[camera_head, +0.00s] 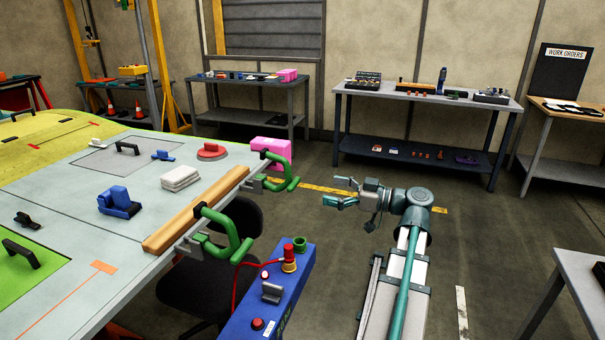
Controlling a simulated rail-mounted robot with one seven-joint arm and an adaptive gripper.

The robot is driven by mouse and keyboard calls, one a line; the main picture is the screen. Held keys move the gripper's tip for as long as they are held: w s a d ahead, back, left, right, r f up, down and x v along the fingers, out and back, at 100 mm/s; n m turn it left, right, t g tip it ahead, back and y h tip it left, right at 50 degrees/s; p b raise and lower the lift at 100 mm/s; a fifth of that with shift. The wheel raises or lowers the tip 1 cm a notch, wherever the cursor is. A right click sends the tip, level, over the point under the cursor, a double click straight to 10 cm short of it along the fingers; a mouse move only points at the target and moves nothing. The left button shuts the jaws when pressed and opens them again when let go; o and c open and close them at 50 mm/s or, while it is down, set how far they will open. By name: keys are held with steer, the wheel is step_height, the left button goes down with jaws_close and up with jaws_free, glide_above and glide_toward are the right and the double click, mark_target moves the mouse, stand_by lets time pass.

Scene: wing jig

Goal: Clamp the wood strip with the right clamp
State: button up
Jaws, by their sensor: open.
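A long wood strip (193,213) lies along the right edge of the pale wing panel (60,190). Two green clamps with black ends sit on grey brackets at that edge. The right clamp (292,182) is the farther one, at the strip's far end. The other clamp (240,250) is nearer, by the strip's near end. I cannot tell from here whether either clamp presses on the strip. My gripper (346,192) is open and empty, to the right of the right clamp and apart from it, its fingers pointing left.
A blue control box (272,300) with red buttons stands right of the near clamp. A dark chair (205,285) is under the panel edge. A blue tool (120,202), white cloths (180,178) and a red disc (212,151) lie on the panel. Floor around my gripper is clear.

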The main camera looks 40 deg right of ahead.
mark_target(297, 183)
steer(key=p+x, duration=0.2)
steer(key=x, duration=0.9)
steer(key=shift+s, duration=0.1)
steer(key=c, duration=1.7)
